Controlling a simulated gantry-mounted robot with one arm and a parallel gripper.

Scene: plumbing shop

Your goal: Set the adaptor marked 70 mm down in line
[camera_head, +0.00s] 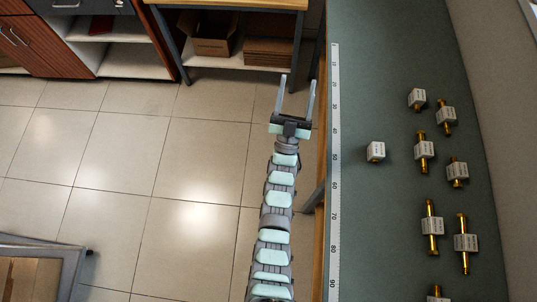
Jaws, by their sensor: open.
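Several brass adaptors with white label blocks stand or lie on the green bench top (380,225) at the right. One white-labelled adaptor (376,151) sits apart, left of the others and nearest the ruler. Others include an upper one (417,98), a long one (432,226) and another long one (465,243). The label print is too small to read, so I cannot tell which is marked 70 mm. My gripper (298,92) is open and empty, left of the bench edge, over the floor side and apart from every adaptor.
A white ruler strip (334,180) runs along the bench's left edge. A shelf table with cardboard boxes (212,38) stands at the top. A grey wall (488,90) bounds the bench at right. Tiled floor at left is mostly clear; a cart (40,246) stands lower left.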

